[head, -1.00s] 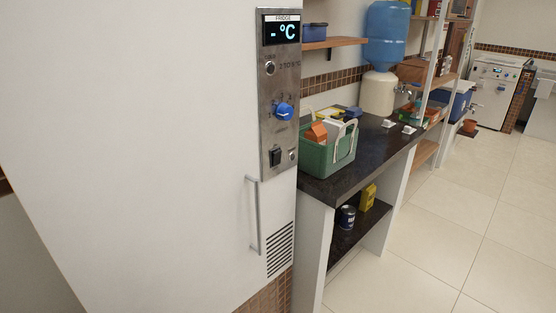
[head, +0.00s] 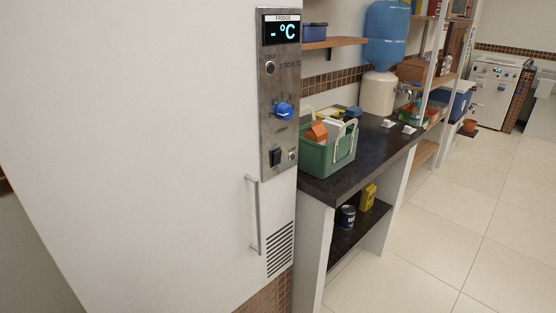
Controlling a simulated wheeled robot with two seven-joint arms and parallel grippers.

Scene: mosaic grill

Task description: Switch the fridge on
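The white fridge (head: 150,130) fills the left of the head view, its door closed, with a vertical bar handle (head: 252,215). A metal control panel (head: 268,95) runs down its right edge. The display (head: 282,33) at the top is lit and reads "- °C" under the word FRIDGE. Below it are a small round part (head: 270,68), a blue knob (head: 283,110) and a black rocker switch (head: 275,157). A small round light or button (head: 292,155) sits beside the switch. The rocker's position is too small to tell. Neither of my grippers is in view.
A dark counter (head: 350,175) right of the fridge holds a green crate (head: 328,160) close to the panel. A blue water bottle (head: 387,35) stands on a dispenser behind. A shelf (head: 335,43) juts from the wall. The tiled floor (head: 440,240) at right is clear.

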